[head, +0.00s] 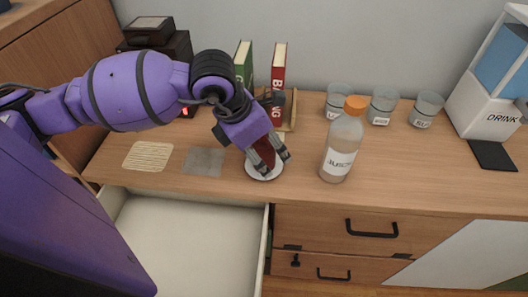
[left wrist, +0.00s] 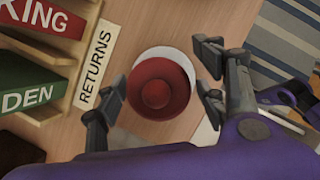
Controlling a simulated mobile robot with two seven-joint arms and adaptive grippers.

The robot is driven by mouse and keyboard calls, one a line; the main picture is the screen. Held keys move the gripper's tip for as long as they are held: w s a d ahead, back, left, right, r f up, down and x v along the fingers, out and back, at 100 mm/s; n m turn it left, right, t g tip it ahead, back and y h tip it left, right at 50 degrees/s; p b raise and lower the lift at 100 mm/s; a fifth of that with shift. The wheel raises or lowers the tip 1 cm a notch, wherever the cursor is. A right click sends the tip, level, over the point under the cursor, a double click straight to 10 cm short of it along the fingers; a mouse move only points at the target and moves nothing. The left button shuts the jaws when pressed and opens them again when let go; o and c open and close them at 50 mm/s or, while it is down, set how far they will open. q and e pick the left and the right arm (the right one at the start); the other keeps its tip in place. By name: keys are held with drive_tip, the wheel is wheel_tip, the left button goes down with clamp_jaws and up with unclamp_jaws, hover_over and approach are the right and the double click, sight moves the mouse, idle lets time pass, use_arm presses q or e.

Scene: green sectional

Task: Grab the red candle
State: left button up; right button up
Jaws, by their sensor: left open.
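The red candle (head: 267,152) stands on a small white round dish (head: 252,171) near the front edge of the wooden counter. In the left wrist view the candle (left wrist: 157,90) is seen from above as a round red shape, with the pale dish (left wrist: 186,62) partly under it. My left gripper (head: 272,166) is open and comes down over the candle. Its fingers (left wrist: 160,95) lie on either side of the candle, with visible gaps in the wrist view. The fingers hide part of the candle in the head view. My right gripper does not show.
A bottle with an orange cap (head: 342,143) stands to the right of the gripper. Books in a wooden holder (head: 291,112) stand behind. Several glass cups (head: 382,106) and a drink dispenser (head: 489,97) are at the back right. An open drawer (head: 194,245) is below.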

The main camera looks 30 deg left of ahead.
use_arm(q)
drive_tip(key=shift+f, duration=0.1)
drive_tip(key=c, duration=1.4)
drive_tip(key=shift+c, duration=0.3)
drive_tip(key=shift+r, duration=0.2)
